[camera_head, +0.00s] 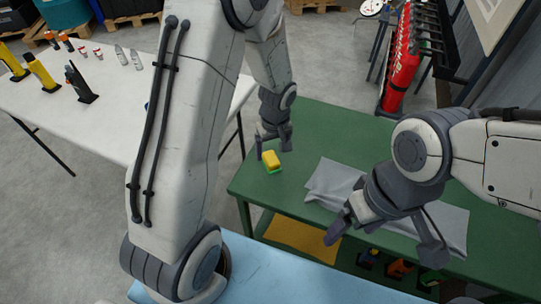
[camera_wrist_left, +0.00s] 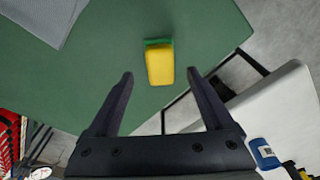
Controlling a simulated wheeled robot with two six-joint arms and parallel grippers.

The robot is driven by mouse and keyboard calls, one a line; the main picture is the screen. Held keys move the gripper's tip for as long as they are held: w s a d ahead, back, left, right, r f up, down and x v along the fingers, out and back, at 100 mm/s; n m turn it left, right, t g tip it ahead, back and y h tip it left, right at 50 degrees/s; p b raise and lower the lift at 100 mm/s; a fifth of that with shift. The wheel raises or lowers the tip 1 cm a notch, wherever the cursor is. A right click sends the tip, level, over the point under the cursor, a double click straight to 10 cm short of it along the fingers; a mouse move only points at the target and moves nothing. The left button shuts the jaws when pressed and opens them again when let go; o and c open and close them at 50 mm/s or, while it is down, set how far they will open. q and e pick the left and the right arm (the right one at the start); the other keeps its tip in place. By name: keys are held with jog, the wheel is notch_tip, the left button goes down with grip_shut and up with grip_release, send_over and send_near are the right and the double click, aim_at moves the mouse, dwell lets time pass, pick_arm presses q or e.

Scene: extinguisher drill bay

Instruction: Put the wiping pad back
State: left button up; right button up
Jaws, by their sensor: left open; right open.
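The wiping pad is a small yellow block (camera_head: 270,157) with a green layer on one side. It lies on the green table (camera_head: 310,125) near its left edge. In the left wrist view the pad (camera_wrist_left: 160,66) shows just beyond and between the fingertips. My left gripper (camera_head: 274,148) is open and empty over the table at the pad, its fingers not closed on it.
The grey cloth (camera_head: 330,182) lies on the table right of the pad. A yellow sheet (camera_head: 302,239) and several items lie below the tabletop. A red extinguisher (camera_head: 402,65) stands behind. A white table (camera_head: 110,110) with bottles and tools is at left.

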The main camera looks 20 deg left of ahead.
aim_at(273, 162)
pick_arm(q)
notch_tip(273, 162, up, 7)
jog(key=s+d+r+m, duration=0.3)
jog(key=s+d+m, duration=0.1)
jog(key=s, duration=0.3)
jog(key=s+d+r+m+h, duration=0.1)
jog(key=s+d+r+m, duration=0.1)
jog(key=s+d+m, duration=0.3)
jog(key=s+d+r+m+g+h, duration=0.1)
jog(key=s+d+r+m, duration=0.2)
jog(key=s+m, duration=0.4)
jog(key=s+d, duration=0.1)
jog(key=s, duration=0.3)
jog(key=shift+d+r, duration=0.15)
jog(key=shift+r, duration=0.15)
